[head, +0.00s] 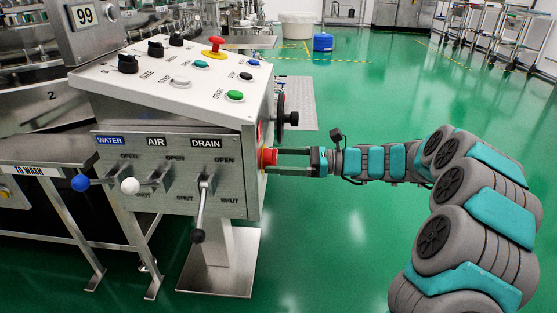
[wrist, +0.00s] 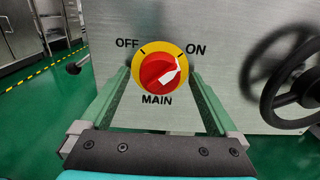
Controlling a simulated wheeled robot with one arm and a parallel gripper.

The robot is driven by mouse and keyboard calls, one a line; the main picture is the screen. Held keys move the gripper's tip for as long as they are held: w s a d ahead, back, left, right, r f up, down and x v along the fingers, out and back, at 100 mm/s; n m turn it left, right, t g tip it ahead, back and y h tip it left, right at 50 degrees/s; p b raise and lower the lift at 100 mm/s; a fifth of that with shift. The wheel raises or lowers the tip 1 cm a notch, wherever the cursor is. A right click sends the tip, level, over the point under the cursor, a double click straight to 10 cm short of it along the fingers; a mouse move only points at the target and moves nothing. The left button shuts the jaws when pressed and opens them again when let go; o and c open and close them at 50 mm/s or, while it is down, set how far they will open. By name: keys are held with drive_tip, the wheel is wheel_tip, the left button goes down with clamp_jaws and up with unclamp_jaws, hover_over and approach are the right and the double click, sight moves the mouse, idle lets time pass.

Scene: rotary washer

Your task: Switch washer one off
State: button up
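The main switch (wrist: 160,74) is a red rotary knob on a yellow round plate, on the side of the grey control box. Its white mark points up and right, toward the ON label (wrist: 196,49). The OFF label (wrist: 127,43) is at upper left and MAIN is below. In the head view the red knob (head: 268,157) sticks out of the box's right side. My gripper (head: 276,160) faces it from the right. Its two fingers stand apart on either side of the knob in the wrist view, with narrow gaps. Contact with the knob is not visible.
A black handwheel (wrist: 293,84) sits right of the switch. The box's sloped panel (head: 150,73) carries buttons and knobs, including a red emergency button (head: 213,44). The WATER, AIR and DRAIN levers (head: 203,195) are on its front. Green floor (head: 340,105) is open at right.

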drive_tip(key=c, duration=1.3)
drive_tip(key=shift+n, duration=0.3)
drive_tip(key=shift+n+b, duration=2.9)
drive_tip(key=shift+n, duration=5.7)
